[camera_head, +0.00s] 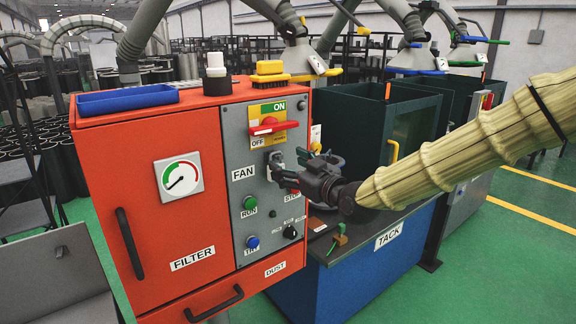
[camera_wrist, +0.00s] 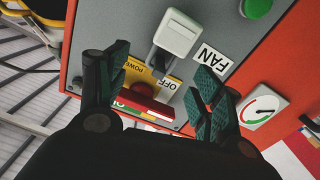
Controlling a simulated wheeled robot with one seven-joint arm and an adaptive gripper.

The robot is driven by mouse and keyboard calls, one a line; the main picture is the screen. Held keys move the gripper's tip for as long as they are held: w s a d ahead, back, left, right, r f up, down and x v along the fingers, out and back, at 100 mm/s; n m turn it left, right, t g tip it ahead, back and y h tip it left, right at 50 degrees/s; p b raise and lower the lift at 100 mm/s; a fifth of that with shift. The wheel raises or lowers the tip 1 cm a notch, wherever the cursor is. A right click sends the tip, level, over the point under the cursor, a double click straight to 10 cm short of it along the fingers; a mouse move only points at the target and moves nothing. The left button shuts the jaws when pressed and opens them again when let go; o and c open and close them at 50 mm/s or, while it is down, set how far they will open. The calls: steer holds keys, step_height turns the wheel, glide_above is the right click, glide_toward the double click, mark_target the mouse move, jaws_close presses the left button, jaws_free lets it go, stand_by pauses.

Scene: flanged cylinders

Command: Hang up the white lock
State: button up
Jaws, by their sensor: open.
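The white lock (camera_wrist: 178,34) is at the front panel of the orange cabinet, in the wrist view. Its body is beside the FAN label and its grey shackle reaches to the edge of the yellow POWER/OFF plate (camera_wrist: 165,82). I cannot tell whether the shackle passes through the plate. In the head view the lock (camera_head: 275,158) is partly hidden, below the red switch handle (camera_head: 273,127). My gripper (camera_head: 289,168) is open in front of the panel. In the wrist view its fingers (camera_wrist: 160,75) are spread, with the lock between and beyond them, apart from both.
The panel carries a green RUN button (camera_head: 249,203), a blue button (camera_head: 253,242) and a black knob (camera_head: 290,232) below my gripper. A blue tray (camera_head: 128,99) and a yellow brush (camera_head: 270,70) sit on the cabinet.

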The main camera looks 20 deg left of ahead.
steer(key=shift+v, duration=0.9)
steer(key=s+d+f+m+g+h, duration=0.25)
steer(key=s+d+f, duration=0.3)
steer(key=f, duration=0.95)
steer(key=s+d+f+m+g+h, duration=0.1)
steer(key=s+d+f+m+h, duration=0.4)
steer(key=f, duration=0.9)
steer(key=s+d+f+g+h, duration=0.1)
steer(key=s+d+f, duration=0.2)
steer(key=d+f, duration=0.8)
steer(key=s+d+f+m+g+h, duration=0.1)
steer(key=s+d+f+g+h, duration=0.1)
steer(key=s+d+f, duration=0.4)
steer(key=s+d+f+m+g+h, duration=0.1)
steer(key=s+d+f, duration=0.5)
steer(key=s, duration=0.8)
steer(key=s+d+f+m+g+h+b, duration=0.1)
steer(key=s+d+f+m+g+h, duration=0.1)
steer(key=s+d+f, duration=0.4)
steer(key=s+f+m+g, duration=0.1)
steer(key=s+f, duration=0.2)
steer(key=s, duration=0.2)
steer(key=shift+d+h, duration=0.2)
steer(key=shift+h, duration=0.15)
